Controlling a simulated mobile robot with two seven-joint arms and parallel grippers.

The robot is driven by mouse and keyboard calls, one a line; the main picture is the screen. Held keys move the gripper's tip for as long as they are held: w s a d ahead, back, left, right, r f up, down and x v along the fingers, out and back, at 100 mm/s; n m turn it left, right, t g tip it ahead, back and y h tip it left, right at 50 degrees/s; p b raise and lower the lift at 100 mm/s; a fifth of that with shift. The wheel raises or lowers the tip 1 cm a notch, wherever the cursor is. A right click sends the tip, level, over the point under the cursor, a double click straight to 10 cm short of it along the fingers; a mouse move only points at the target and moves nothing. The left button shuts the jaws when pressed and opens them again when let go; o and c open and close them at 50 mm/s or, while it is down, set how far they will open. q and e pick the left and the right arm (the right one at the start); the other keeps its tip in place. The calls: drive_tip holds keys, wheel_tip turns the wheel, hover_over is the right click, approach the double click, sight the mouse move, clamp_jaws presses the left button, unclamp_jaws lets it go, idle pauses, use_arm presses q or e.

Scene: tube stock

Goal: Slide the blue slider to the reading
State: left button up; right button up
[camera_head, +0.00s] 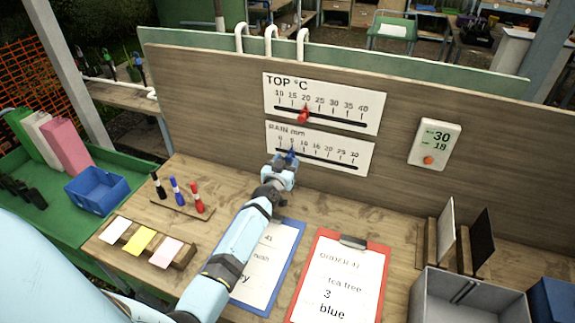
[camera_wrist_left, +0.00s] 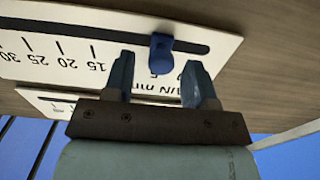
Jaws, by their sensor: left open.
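The blue slider (camera_head: 291,155) sits in the dark slot of the white RAIN mm scale (camera_head: 345,165), which runs from 0 to 30. In the left wrist view the blue slider (camera_wrist_left: 160,50) stands near the 5 mark. My left gripper (camera_head: 287,163) is open in front of the scale. In the wrist view its fingertips (camera_wrist_left: 157,75) lie on either side of the slider, with gaps to both. I cannot tell how far they are from the board. A white display (camera_head: 435,140) to the right shows 30 above a smaller number that looks like 18. My right gripper is out of view.
The TOP °C scale (camera_head: 345,103) with a red slider (camera_head: 303,116) is just above. Blue (camera_head: 296,237) and red (camera_head: 388,262) clipboards lie on the bench below. Markers in a holder (camera_head: 180,207) stand left of my arm; a grey bin (camera_head: 425,291) is at right.

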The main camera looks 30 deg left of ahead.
use_arm(q)
drive_tip(key=shift+w+a, duration=0.2)
drive_tip(key=shift+w, duration=0.4)
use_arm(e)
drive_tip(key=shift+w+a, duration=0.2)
use_arm(q)
clamp_jaws()
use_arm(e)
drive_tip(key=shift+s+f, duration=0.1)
